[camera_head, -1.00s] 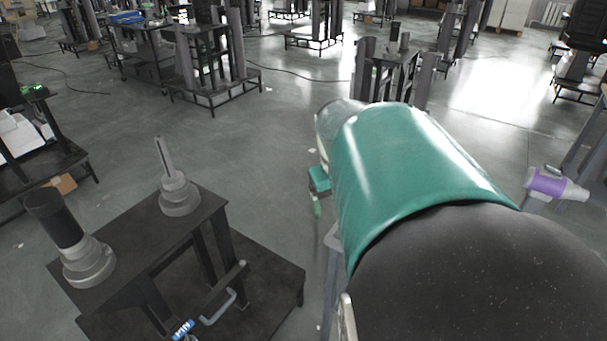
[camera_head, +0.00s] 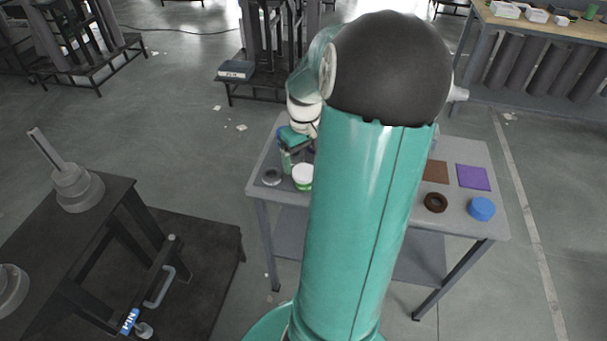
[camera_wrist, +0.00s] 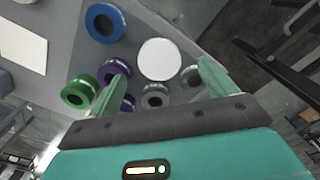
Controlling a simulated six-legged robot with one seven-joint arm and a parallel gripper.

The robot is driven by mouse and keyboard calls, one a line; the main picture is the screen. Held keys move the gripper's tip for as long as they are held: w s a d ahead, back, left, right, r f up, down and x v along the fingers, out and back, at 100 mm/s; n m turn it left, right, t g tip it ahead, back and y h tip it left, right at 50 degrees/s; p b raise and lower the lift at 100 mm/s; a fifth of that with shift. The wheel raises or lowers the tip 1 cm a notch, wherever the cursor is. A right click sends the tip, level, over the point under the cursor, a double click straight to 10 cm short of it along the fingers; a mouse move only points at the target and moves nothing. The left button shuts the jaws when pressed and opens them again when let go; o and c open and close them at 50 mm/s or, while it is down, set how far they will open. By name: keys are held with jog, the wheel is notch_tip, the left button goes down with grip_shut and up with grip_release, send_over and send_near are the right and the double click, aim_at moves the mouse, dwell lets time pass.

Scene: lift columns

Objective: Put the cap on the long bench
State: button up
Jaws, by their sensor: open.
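A white, round-topped piece (camera_head: 303,173) with a green lower edge stands on the grey table; it looks like the cap, though I cannot be sure. In the wrist view a white disc (camera_wrist: 160,60) lies between and beyond my fingertips. My gripper (camera_wrist: 163,70) is open and empty, pointing down at the table. In the head view my gripper (camera_head: 289,152) is at the table's left end, partly hidden by my arm. A solid blue round piece (camera_head: 481,208) sits at the table's right end. A long wood-topped bench (camera_head: 545,32) stands at the upper right.
The grey table (camera_head: 462,222) also holds a grey ring (camera_head: 271,176), a brown ring (camera_head: 435,202) and a purple square (camera_head: 474,177). The wrist view shows blue (camera_wrist: 104,22) and green (camera_wrist: 77,92) rings. A dark stand (camera_head: 110,215) is at left.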

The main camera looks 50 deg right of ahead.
aim_at(304, 172)
jog(key=shift+w+d+f, duration=0.1)
jog(key=shift+f, duration=1.45)
jog(key=shift+w+d+f, duration=0.1)
jog(key=shift+f, duration=1.4)
jog(key=c, duration=1.1)
jog(key=shift+c, duration=0.2)
